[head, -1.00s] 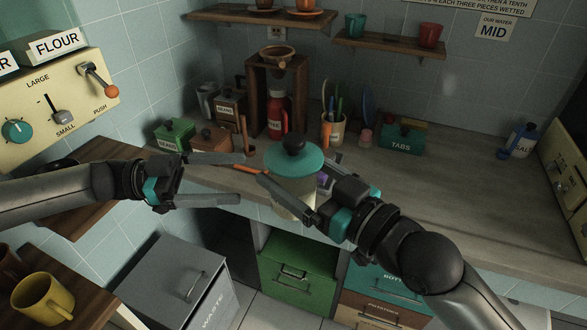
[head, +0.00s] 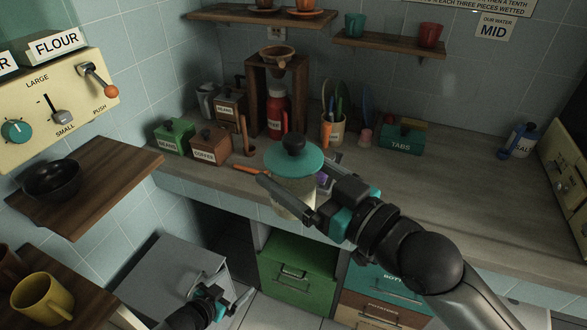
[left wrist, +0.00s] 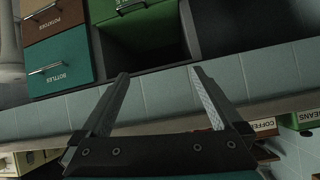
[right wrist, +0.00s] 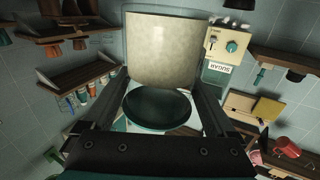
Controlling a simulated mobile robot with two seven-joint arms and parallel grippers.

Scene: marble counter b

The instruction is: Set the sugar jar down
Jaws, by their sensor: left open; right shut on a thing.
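The sugar jar (head: 289,187) has a pale cream body, a teal lid (head: 285,161) and a black knob. My right gripper (head: 287,192) is shut on its body and holds it upright in the head view, by the counter's front edge. Whether its base touches anything is hidden. In the right wrist view the jar (right wrist: 165,45) sits between the fingers. My left gripper (head: 237,284) is open and empty, low in front of the counter, above the grey waste bin. The left wrist view shows its spread fingers (left wrist: 158,85) with nothing between them.
The counter (head: 455,200) has wide free room at the right. Behind the jar stand coffee (head: 209,145) and green (head: 174,137) tins, a red flask (head: 278,115), a utensil cup (head: 333,130) and a tabs box (head: 402,139). Drawers (head: 297,275) lie below the counter.

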